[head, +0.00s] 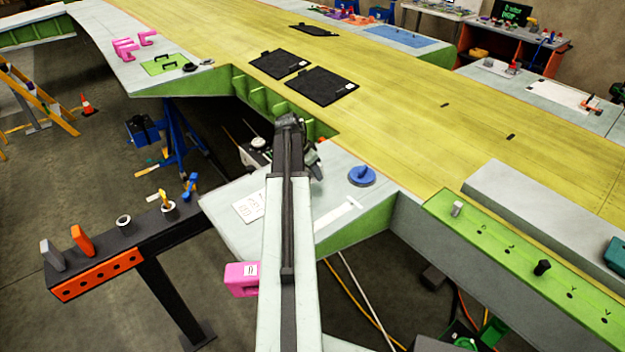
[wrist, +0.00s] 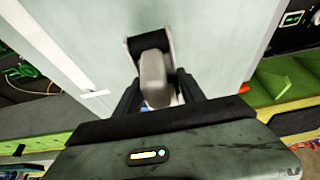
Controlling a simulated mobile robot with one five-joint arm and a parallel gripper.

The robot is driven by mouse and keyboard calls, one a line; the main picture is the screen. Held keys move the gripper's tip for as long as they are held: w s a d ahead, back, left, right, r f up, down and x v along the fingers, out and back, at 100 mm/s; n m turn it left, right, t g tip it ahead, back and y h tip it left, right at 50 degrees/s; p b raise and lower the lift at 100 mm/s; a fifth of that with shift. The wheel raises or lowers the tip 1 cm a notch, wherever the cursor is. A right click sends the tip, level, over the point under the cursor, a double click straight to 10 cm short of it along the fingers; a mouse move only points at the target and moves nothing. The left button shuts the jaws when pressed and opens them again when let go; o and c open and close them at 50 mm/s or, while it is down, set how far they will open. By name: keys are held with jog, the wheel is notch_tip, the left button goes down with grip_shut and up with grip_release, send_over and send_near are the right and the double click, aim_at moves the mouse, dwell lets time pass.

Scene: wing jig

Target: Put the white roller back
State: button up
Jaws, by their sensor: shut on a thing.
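My gripper (wrist: 160,92) is shut on a pale grey-white piece, which looks like the white roller (wrist: 154,76), with a dark bracket around its far end. The roller is above a pale grey panel surface in the wrist view; whether it touches the panel cannot be told. In the head view my gripper (head: 316,163) is mostly hidden behind my arm, over the grey wing panel (head: 325,190), and the roller cannot be made out there.
A blue round handled piece (head: 362,175) and a white sheet (head: 248,207) lie on the panel. A pink clamp (head: 242,279) sits at its front edge. A dark rack (head: 100,262) at left holds several tools. Black mats (head: 322,86) lie on the yellow wing skin (head: 420,110).

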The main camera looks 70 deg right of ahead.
aim_at(313, 178)
notch_tip(313, 178, down, 4)
jog(key=shift+s+r+b, duration=0.1)
jog(key=shift+r+b, duration=0.05)
jog(key=shift+b, duration=1)
jog(key=shift+a+r+p, duration=0.1)
jog(key=shift+r+p, duration=0.2)
jog(key=shift+f, duration=0.25)
jog(key=o, duration=1.2)
jog(key=shift+r, duration=0.1)
